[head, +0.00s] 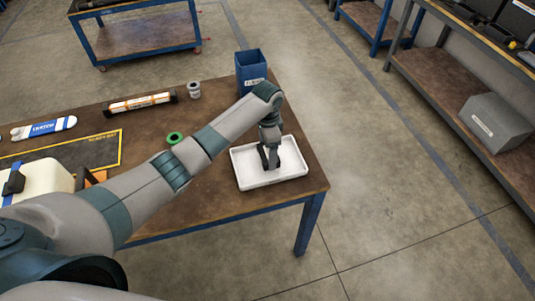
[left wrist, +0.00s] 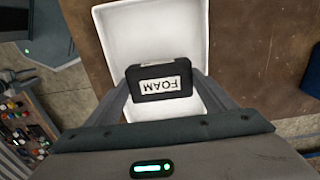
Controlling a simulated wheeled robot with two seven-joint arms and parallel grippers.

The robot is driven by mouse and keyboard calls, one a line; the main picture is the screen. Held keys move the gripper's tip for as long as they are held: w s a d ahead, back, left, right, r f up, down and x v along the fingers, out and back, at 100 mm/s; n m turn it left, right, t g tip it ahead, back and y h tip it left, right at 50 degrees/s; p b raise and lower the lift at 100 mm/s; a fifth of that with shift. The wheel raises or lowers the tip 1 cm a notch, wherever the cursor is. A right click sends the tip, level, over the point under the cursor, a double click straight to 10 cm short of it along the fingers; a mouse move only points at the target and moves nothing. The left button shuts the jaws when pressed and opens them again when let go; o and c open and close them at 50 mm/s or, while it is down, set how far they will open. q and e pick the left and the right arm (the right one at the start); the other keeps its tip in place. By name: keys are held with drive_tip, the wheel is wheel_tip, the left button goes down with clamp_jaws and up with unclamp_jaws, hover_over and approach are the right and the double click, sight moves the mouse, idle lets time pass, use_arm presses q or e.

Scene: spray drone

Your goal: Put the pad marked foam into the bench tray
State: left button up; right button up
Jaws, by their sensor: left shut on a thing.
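The pad marked FOAM (left wrist: 160,82) is a black block with a white label, seen in the left wrist view between the fingers. My left gripper (head: 269,158) is shut on it, over the white bench tray (head: 288,176). The tray also shows behind the pad in the left wrist view (left wrist: 125,30). I cannot tell whether the pad touches the tray floor. In the head view the pad is hard to make out beside the gripper fingers. My right gripper is not in view.
The brown bench (head: 215,185) holds a blue bin (head: 250,72), a green ring (head: 175,138), a grey spool (head: 194,90), an orange-white tube (head: 140,103) and a blue-white bottle (head: 45,128). A white tank (head: 40,182) stands at the left. The bench ends just right of the tray.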

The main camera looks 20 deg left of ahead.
use_arm(q)
drive_tip(key=shift+s+f+p, duration=0.1)
drive_tip(key=shift+f+p, duration=0.2)
drive_tip(key=shift+f, duration=0.95)
drive_tip(key=o, duration=1)
drive_tip(key=shift+f, duration=0.1)
wheel_tip(320, 180, up, 12)
drive_tip(key=b, duration=0.2)
drive_tip(key=shift+b, duration=0.35)
